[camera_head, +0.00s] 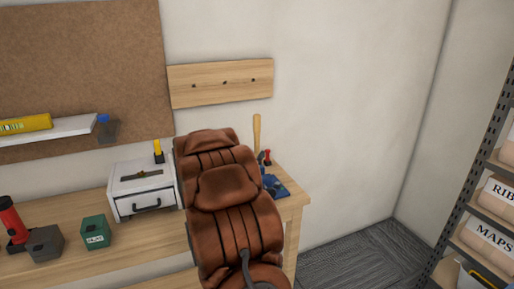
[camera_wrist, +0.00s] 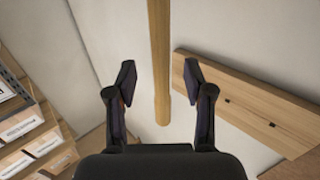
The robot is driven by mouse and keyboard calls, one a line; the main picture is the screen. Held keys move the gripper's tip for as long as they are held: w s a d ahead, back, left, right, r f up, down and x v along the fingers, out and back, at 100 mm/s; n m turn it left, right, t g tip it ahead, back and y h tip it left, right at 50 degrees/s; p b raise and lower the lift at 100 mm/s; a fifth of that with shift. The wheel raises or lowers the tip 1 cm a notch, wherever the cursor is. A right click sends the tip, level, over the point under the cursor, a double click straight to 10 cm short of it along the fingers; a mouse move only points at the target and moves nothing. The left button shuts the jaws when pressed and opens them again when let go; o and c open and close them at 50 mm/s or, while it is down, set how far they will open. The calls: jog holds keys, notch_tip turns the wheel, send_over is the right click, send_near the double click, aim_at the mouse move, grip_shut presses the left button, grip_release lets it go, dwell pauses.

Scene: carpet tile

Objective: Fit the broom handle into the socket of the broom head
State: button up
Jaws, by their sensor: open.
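The broom handle, a plain light wooden rod (camera_wrist: 159,60), comes down from the top of the wrist view and ends between my gripper's fingers. A wooden stick (camera_head: 257,132), likely the same handle, stands upright at the table's right end in the head view; its lower part is hidden. My gripper (camera_wrist: 160,78) shows two dark fingers spread apart, one on each side of the rod with gaps. How far the rod is from the fingers in depth I cannot tell. My gripper is not visible in the head view. I cannot make out the broom head.
A brown padded leather seat-like shape (camera_head: 225,190) blocks the middle of the head view. On the wooden table (camera_head: 60,215) are a white drawer box (camera_head: 142,190), a green box (camera_head: 95,232) and a blue tool (camera_head: 274,186). A pegged board (camera_head: 221,82) hangs behind; shelves (camera_head: 480,200) stand right.

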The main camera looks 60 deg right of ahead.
aim_at(256, 150)
jog(key=d, duration=0.2)
jog(key=d+p, duration=0.1)
jog(key=shift+w+r, duration=0.25)
jog(key=shift+w, duration=0.1)
jog(key=shift+w+d+f, duration=0.15)
jog(key=shift+w+d, duration=0.05)
jog(key=shift+d, duration=0.6)
jog(key=shift+c, duration=0.2)
grip_shut()
